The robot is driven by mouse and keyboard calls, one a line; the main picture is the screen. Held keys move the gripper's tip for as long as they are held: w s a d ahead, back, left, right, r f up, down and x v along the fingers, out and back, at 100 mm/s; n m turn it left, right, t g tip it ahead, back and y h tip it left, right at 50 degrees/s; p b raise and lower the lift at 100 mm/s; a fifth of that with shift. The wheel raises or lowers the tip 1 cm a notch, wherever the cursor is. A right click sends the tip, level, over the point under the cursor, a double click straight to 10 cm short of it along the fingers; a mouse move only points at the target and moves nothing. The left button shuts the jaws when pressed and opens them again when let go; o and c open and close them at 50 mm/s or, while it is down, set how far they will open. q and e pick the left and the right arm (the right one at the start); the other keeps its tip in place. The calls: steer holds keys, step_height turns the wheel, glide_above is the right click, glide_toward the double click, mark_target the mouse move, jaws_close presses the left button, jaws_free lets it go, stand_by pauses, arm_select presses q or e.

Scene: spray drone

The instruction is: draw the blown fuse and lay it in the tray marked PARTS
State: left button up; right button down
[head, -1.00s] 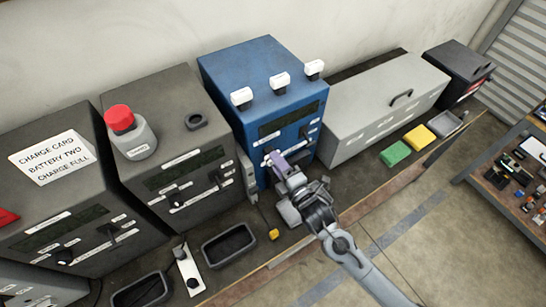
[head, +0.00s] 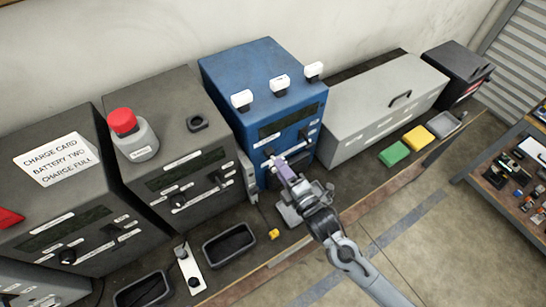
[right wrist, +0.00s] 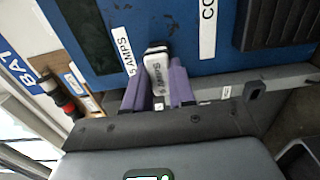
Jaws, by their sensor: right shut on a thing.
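My right gripper (head: 281,167) is at the lower front of the blue case (head: 240,85). Its purple fingers are shut on a small white fuse (right wrist: 158,75), which has AMPS lettering, in the right wrist view. The fuse is close to the blue front panel beside a "5 AMPS" label (right wrist: 123,50); I cannot tell whether its far end is clear of the panel. My left gripper is not in view.
Three white-topped pieces (head: 280,82) stand on the blue case. A small yellow piece (head: 274,234) lies near the right-hand black tray. Green (head: 393,156), yellow and grey trays sit at right.

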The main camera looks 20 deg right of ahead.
steer(key=shift+p+v, duration=0.8)
steer(key=shift+v, duration=1)
steer(key=shift+r, duration=0.15)
steer(key=s+d+r+m+h+p, duration=0.1)
steer(key=s+d+r+h+p, duration=0.1)
steer(key=r+p, duration=0.6)
steer(key=s+d+r+m+h+p, duration=0.1)
steer(key=s+d+r+h+p, duration=0.1)
steer(key=r+p, duration=0.7)
steer(key=p, duration=0.3)
steer(key=shift+m+p, duration=0.3)
steer(key=shift+d, duration=0.1)
